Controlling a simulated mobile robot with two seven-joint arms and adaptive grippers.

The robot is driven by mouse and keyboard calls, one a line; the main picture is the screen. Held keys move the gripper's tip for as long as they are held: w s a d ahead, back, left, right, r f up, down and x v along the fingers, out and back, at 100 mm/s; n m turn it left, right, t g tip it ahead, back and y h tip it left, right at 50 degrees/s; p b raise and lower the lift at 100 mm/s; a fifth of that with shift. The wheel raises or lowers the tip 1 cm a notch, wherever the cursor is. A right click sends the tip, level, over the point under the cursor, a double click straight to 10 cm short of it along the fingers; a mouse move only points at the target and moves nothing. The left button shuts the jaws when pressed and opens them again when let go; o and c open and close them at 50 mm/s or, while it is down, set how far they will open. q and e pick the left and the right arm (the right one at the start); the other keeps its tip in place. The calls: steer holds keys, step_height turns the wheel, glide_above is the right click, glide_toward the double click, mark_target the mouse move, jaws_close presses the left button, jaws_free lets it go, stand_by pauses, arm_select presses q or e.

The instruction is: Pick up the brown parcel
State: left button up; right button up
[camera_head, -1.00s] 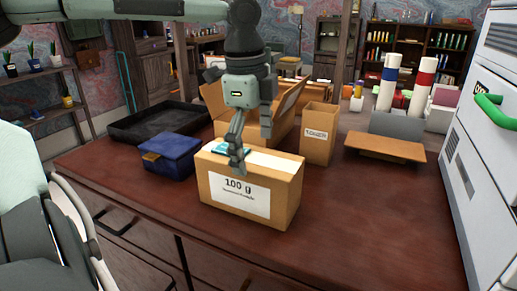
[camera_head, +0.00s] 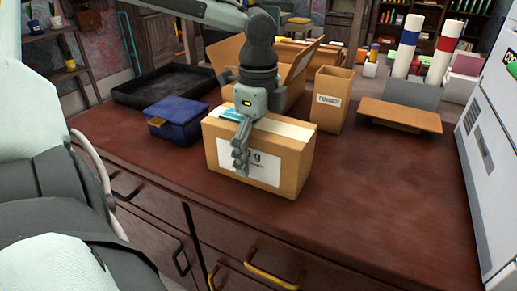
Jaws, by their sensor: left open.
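The brown parcel (camera_head: 293,168) is a closed cardboard box with pale tape on top and a white label on its front face. It stands on the dark red-brown leather desktop (camera_head: 375,190). My left gripper (camera_head: 242,145) is open at the parcel, coming down from above. One finger hangs in front of the labelled face and covers part of the print. The other finger is not clearly visible, and I cannot tell whether either touches the box. A small teal item (camera_head: 230,114) lies on the parcel's top left. My right gripper is not in view.
A blue box (camera_head: 177,124) stands just left of the parcel, with a black tray (camera_head: 160,88) behind. An open carton (camera_head: 228,55) and a tall "TOWER" box (camera_head: 331,100) stand behind it. A low brown platform (camera_head: 400,115) is at back right. The desktop's right front is clear.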

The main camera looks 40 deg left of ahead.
arm_select(q)
steer(key=c, duration=1.5)
steer(key=shift+r, duration=0.1)
steer(key=shift+c, duration=0.2)
